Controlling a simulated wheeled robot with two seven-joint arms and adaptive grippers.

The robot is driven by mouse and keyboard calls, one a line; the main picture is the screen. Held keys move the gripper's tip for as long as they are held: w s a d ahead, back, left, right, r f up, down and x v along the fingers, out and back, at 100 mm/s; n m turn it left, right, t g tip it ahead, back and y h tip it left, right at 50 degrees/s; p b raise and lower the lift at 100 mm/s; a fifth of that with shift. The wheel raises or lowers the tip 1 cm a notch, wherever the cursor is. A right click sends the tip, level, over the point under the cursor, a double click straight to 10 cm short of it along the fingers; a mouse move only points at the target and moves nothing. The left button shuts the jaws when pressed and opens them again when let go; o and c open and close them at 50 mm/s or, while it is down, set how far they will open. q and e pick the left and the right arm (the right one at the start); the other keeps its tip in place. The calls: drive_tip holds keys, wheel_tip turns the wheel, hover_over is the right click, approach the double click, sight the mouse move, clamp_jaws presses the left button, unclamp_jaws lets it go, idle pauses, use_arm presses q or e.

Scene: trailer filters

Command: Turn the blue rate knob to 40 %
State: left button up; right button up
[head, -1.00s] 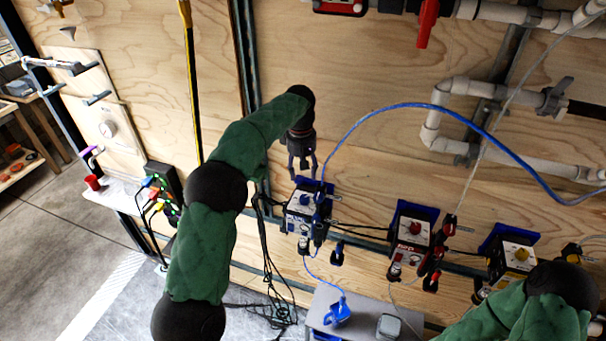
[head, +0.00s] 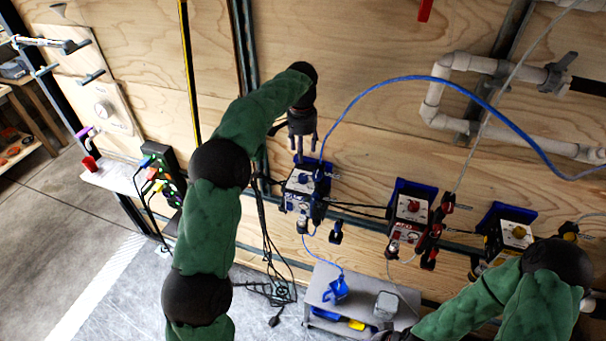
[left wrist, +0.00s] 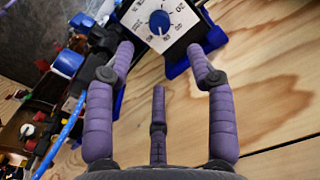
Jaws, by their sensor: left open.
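The blue rate knob (left wrist: 159,21) sits on the white dial face of a small wall-mounted box. Its pale pointer is on the dial, but the scale numbers are too small to read surely. In the head view the blue-backed box (head: 298,190) hangs on the plywood wall, with the knob (head: 304,178) on its upper face. My left gripper (head: 303,150) is open just above the box, fingers pointing down at it. In the left wrist view its three purple fingers (left wrist: 160,58) are spread and empty, with the knob beyond their tips.
Similar boxes with a red knob (head: 411,205) and a yellow knob (head: 517,231) hang to the right. A blue hose (head: 400,80) arches right from near my left gripper. Clips and cables hang around the boxes. A grey bench (head: 318,290) stands below.

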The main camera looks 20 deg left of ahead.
sight(303, 176)
use_arm(q)
wheel_tip(303, 176, down, 11)
drive_tip(key=m, duration=0.6)
drive_tip(key=shift+d+f+b, duration=0.1)
drive_tip(key=shift+b, duration=0.25)
clamp_jaws()
